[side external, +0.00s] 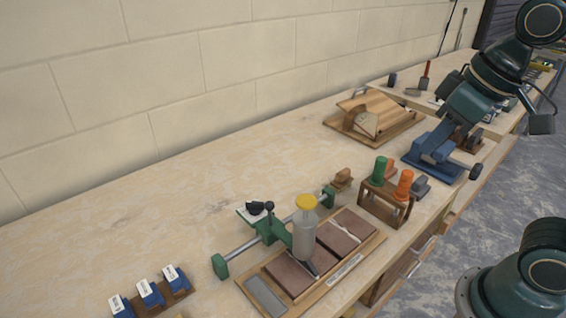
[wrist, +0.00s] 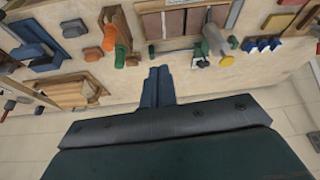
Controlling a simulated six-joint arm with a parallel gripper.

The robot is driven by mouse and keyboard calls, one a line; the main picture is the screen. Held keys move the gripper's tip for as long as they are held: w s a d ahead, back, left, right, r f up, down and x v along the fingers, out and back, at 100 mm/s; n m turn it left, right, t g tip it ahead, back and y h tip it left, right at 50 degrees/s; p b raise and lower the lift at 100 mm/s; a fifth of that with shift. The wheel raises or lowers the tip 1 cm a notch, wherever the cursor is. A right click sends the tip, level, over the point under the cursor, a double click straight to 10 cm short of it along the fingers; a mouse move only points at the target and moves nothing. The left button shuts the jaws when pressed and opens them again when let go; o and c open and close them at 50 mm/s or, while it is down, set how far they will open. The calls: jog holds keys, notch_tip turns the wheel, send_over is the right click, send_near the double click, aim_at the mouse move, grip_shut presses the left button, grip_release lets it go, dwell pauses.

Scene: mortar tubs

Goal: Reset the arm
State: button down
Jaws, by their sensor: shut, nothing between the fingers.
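My gripper (side external: 436,143) hangs at the end of my dark green arm on the right of the side external view, in front of a blue tool on the bench. Its two blue fingers lie together in the wrist view (wrist: 159,76), with nothing between them. They appear to be in the air above the bench, and I see no contact with anything. In the side external view the fingertips blend with the blue tool behind, so their exact height is unclear.
The bench (side external: 130,220) holds a blue tool (side external: 425,167), a rack (side external: 385,205) with green and orange-topped items, a grey tube (side external: 305,235) with a yellow cap over a tile board (side external: 265,295), blue blocks (side external: 150,293) and a wooden piece (side external: 375,112). The back left is clear.

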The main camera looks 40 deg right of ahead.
jog(key=shift+m+t, duration=0.6)
jog(key=shift+m, duration=0.1)
jog(key=s+d+f, duration=0.2)
jog(key=s, duration=0.1)
jog(key=shift+s+d+f, duration=0.1)
jog(key=shift+s+d, duration=0.1)
jog(key=shift+s, duration=0.1)
